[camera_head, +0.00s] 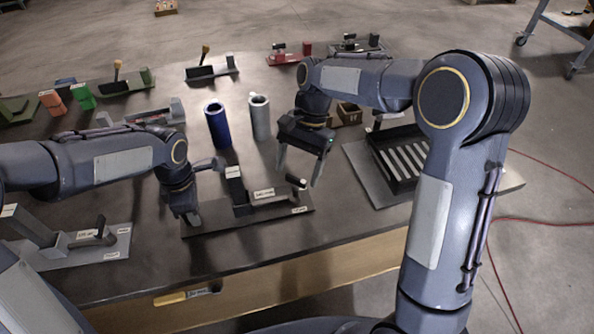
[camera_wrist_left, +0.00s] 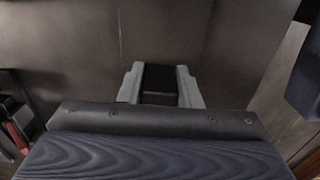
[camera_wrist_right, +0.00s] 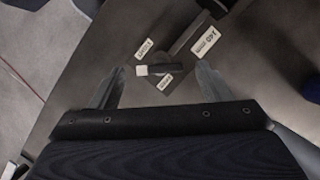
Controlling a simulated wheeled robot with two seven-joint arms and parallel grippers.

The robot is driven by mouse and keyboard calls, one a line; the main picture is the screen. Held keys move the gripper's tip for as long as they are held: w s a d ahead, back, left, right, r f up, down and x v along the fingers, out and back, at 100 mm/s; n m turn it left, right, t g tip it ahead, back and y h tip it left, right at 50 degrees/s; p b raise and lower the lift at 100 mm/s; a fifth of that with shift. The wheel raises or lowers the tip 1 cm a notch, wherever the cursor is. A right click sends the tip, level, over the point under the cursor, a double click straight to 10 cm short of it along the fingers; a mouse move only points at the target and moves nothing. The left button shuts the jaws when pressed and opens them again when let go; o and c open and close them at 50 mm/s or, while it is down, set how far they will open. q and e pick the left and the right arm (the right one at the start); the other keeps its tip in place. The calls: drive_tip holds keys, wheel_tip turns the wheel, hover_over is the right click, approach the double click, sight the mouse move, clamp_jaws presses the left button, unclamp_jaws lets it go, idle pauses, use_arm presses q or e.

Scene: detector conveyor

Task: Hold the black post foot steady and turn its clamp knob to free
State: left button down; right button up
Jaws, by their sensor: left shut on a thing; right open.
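My left gripper (camera_head: 190,219) is low at the left end of this plate. In the left wrist view its fingers (camera_wrist_left: 160,88) are shut on a black block, which looks like part of the foot. The clamp knob (camera_head: 297,182) is a short black bar at the foot's right end, with a pale tip in the right wrist view (camera_wrist_right: 160,70). My right gripper (camera_head: 300,178) is open above the knob, which shows between its fingers, apparently untouched.
Blue (camera_head: 217,125) and grey (camera_head: 260,117) cylinders stand behind the foot. A black slotted rack (camera_head: 400,158) lies to the right. Another labelled bracket (camera_head: 75,242) sits at the left front. More fixtures line the table's back.

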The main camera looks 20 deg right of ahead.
drive_tip(key=shift+s+a+f, duration=0.15)
drive_tip(key=shift+f, duration=0.5)
drive_tip(key=c, duration=1)
drive_tip(key=shift+n, duration=0.4)
drive_tip(key=n+h, duration=0.1)
drive_tip(key=n, duration=0.2)
drive_tip(key=shift+a+n+g, duration=0.15)
drive_tip(key=shift+n+g, duration=0.15)
drive_tip(key=shift+g, duration=0.1)
drive_tip(key=shift+a+n+g+h, duration=0.15)
drive_tip(key=shift+n+h, duration=0.4)
drive_tip(key=shift+n, duration=0.6)
drive_tip(key=shift+d+n+g+h, duration=0.15)
drive_tip(key=shift+n+h, duration=0.4)
drive_tip(key=shift+n, duration=0.6)
drive_tip(key=shift+a, duration=0.1)
